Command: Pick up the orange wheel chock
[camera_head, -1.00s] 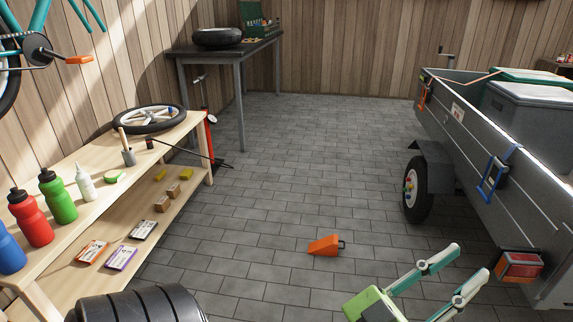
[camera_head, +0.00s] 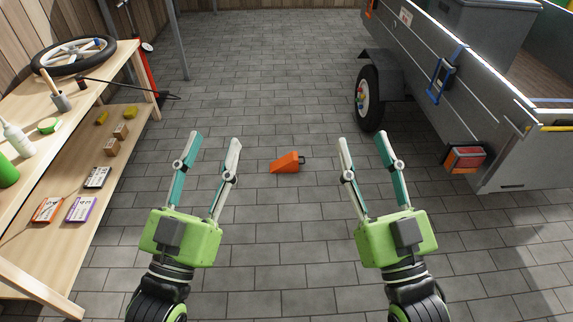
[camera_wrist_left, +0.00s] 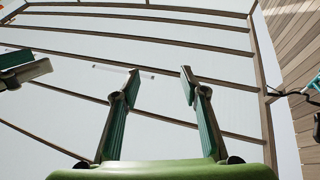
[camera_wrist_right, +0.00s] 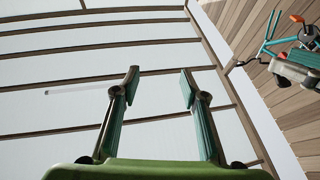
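My left gripper (camera_head: 213,140) is open and empty to the left of the chock in the picture. My right gripper (camera_head: 362,138) is open and empty to its right. Neither gripper touches the chock. The left wrist view shows the open left fingers (camera_wrist_left: 158,85) against the ceiling. The right wrist view shows the open right fingers (camera_wrist_right: 160,82), also with nothing between them. The chock is in neither wrist view.
A wooden shelf bench (camera_head: 60,250) with bottles, small boxes and a wheel stands along the left. A grey trailer (camera_head: 480,95) with a tyre (camera_head: 369,98) and a red tail lamp (camera_head: 464,158) stands at the right. The floor around the chock is clear.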

